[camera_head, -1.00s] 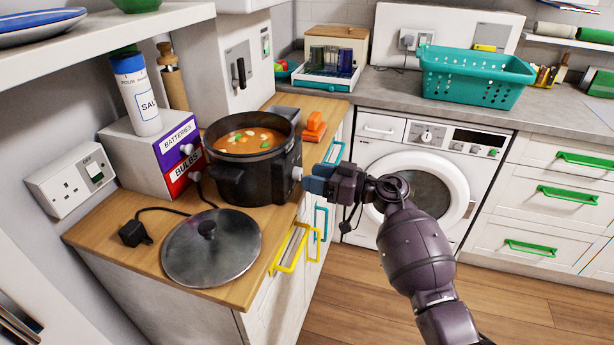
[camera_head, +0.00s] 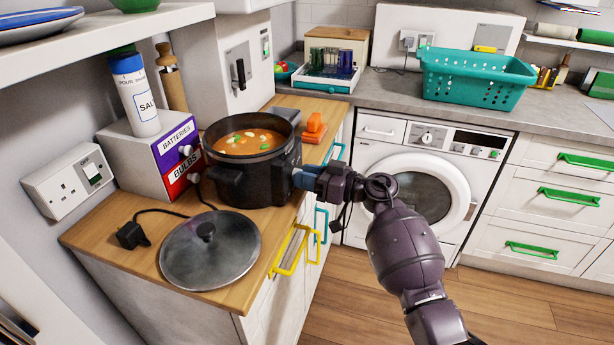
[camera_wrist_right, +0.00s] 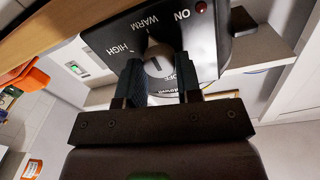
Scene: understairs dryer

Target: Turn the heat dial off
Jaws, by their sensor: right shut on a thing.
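The black slow cooker (camera_head: 235,182) stands open on the wooden worktop with orange soup in it. A red lamp (camera_wrist_right: 202,7) is beside ON. My right gripper (camera_head: 302,179) reaches the cooker's right side from the right. In the wrist view its two dark fingers (camera_wrist_right: 158,78) are shut on the dial, one on each side. They partly cover the dial and the lettering near OFF, so I cannot tell its exact setting. My left gripper is not in view.
A glass lid (camera_head: 210,248) lies in front of the cooker, with a black plug (camera_head: 132,235) beside it. A purple-and-red drawer box (camera_head: 178,160) stands behind left. An orange object (camera_head: 314,128) sits behind the cooker.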

